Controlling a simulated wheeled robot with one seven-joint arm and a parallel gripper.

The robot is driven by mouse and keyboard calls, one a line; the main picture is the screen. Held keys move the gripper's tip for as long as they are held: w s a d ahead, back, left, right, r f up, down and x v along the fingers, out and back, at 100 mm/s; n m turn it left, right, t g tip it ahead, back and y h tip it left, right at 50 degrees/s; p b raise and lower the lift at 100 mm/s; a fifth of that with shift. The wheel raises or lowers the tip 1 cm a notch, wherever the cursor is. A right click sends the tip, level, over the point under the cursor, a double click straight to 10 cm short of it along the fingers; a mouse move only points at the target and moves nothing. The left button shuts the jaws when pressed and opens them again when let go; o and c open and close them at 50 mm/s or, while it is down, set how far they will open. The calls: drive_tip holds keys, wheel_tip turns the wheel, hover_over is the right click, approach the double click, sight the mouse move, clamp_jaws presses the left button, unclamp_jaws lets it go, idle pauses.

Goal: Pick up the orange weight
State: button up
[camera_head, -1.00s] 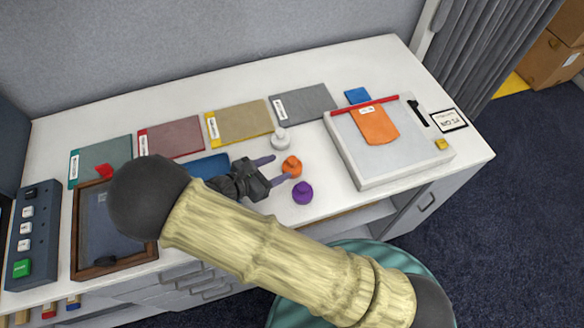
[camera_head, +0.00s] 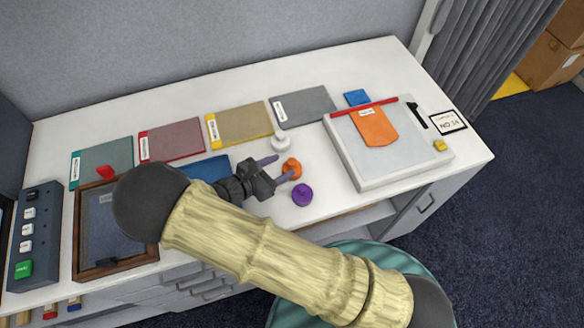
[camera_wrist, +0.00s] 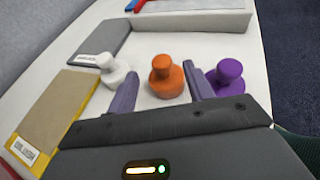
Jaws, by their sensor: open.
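The orange weight (camera_head: 292,167) is a round knobbed piece standing upright on the white table. My gripper (camera_head: 277,169) is open, low at its left side, with the fingertips pointing at it. In the wrist view the orange weight (camera_wrist: 166,79) shows in the gap between the two purple-grey fingers (camera_wrist: 161,88), mostly just beyond their tips. I cannot tell whether a finger touches it. A white weight (camera_head: 281,138) stands behind it, and a purple weight (camera_head: 302,192) in front. In the wrist view the purple weight (camera_wrist: 229,78) is close beside the right finger.
A grey folder (camera_head: 303,106) and a yellow folder (camera_head: 239,123) lie behind the weights. A white raised board (camera_head: 390,165) with an orange pocket stands to the right. A blue pad (camera_head: 206,166) and a wooden-framed tray (camera_head: 84,265) lie left. Bare table separates the weights from the board.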

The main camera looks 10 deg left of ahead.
sight(291, 162)
drive_tip(key=p+x, duration=0.2)
drive_tip(key=x, duration=0.2)
drive_tip(key=shift+w+d+r, duration=0.1)
drive_tip(key=shift+w+d, duration=0.05)
drive_tip(key=shift+d, duration=0.15)
drive_tip(key=shift+w+d, duration=0.1)
drive_tip(key=shift+w, duration=0.1)
clamp_jaws()
